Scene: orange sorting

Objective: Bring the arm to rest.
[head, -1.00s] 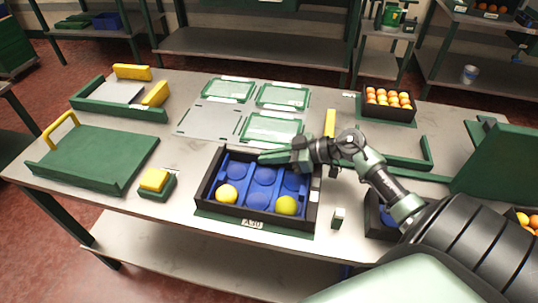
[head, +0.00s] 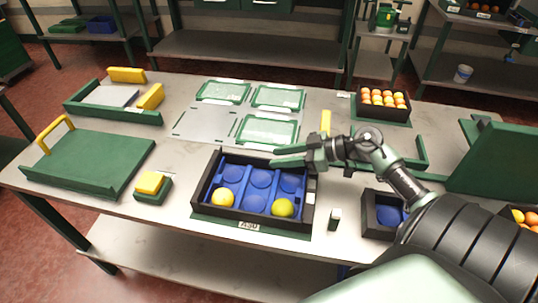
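My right arm reaches in from the lower right. Its gripper (head: 290,156) is over the back right part of a black tray (head: 208,182) with blue cups. Its two green fingers point left with a gap between them, and nothing shows between them. An orange-yellow fruit (head: 223,197) sits in the front left cup of the tray. A yellow-green fruit (head: 282,208) sits in the front right cup. The other cups that show are empty. My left gripper is not in view.
Behind the tray lie green-framed panels (head: 267,130). A crate of oranges (head: 384,98) stands at the back right, and a green panel (head: 492,158) rises at the right. A small upright block (head: 335,218) and another black tray (head: 370,229) are near my forearm. Green trays (head: 85,158) lie left.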

